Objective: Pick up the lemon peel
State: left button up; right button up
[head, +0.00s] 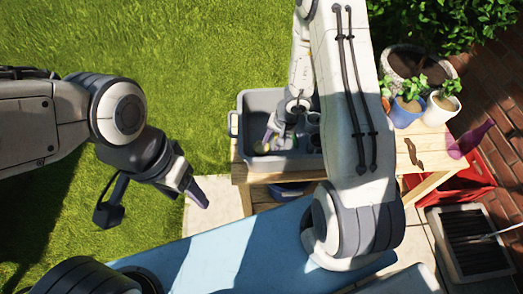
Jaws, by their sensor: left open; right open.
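A small yellow patch (259,147) shows inside the grey tub (238,152), near the tub's left side. It may be the lemon peel, but it is too small to tell. My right gripper (270,137) reaches down into the tub from above, open, with its fingers close beside the yellow patch. I cannot tell whether they touch it. My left gripper (196,192) is open and empty, over the paving and grass edge to the left of the table. My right arm hides part of the tub and the middle of the table.
The tub stands on the wooden table (440,132). To the right are potted plants (407,110), a brown curled piece or mark (412,153) and a purple bottle (470,140). A red crate (445,187) and a dark grated box (470,240) stand below.

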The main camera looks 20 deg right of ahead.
aim_at(269, 153)
jog(key=x, duration=0.3)
jog(key=shift+a+f+b, duration=0.15)
jog(key=shift+f+b, duration=0.05)
jog(key=shift+b, duration=0.15)
grip_shut()
jog(key=shift+r, duration=0.15)
